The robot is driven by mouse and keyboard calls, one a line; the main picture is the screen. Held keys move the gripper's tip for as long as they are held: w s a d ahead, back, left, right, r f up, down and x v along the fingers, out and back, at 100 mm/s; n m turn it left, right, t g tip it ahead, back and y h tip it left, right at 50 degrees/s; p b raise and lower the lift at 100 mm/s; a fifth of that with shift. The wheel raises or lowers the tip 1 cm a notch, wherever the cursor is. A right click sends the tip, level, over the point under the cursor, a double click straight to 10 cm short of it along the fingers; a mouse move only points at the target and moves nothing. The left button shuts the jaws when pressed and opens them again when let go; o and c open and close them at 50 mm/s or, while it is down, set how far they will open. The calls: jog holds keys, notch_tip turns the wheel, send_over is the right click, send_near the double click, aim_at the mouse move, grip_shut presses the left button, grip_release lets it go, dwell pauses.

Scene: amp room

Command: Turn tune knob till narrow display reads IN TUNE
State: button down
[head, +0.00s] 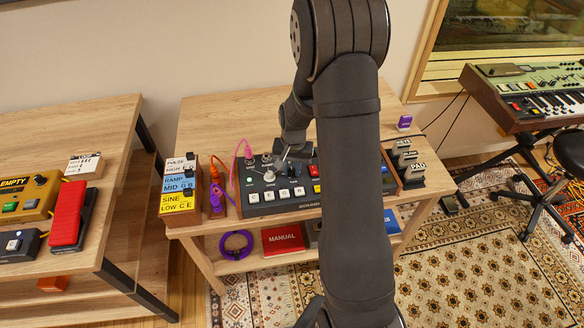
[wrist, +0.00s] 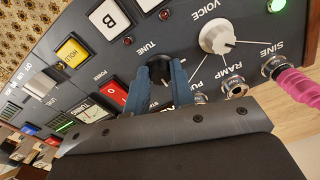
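The dark synth panel (head: 252,209) stands on the wooden table. The wrist view shows its TUNE label (wrist: 146,47) just beyond my gripper (wrist: 160,73). In the head view my gripper (head: 283,163) is over the panel's left part. A small meter-like display (wrist: 92,112) is partly covered by my gripper body. No IN TUNE text is readable.
A white VOICE knob (wrist: 215,37) and several jacks sit right of my fingers, one with a pink plug (wrist: 300,86). A red power switch (wrist: 113,92) is close on the left. Labelled blocks (head: 180,183) stand left of the panel.

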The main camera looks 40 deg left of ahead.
aim_at(294, 170)
jog(key=shift+n, duration=3.1)
jog(key=shift+w, duration=0.1)
jog(key=c, duration=1.2)
grip_release()
jog(key=shift+c, duration=0.2)
notch_tip(294, 170, up, 18)
jog(key=shift+w+d+f, duration=0.2)
jog(key=shift+f, duration=0.05)
jog(key=shift+f, duration=0.15)
jog(key=f, duration=1.7)
jog(key=shift+s+a+f, duration=0.1)
jog(key=shift+s+a, duration=0.05)
jog(key=shift+s, duration=0.1)
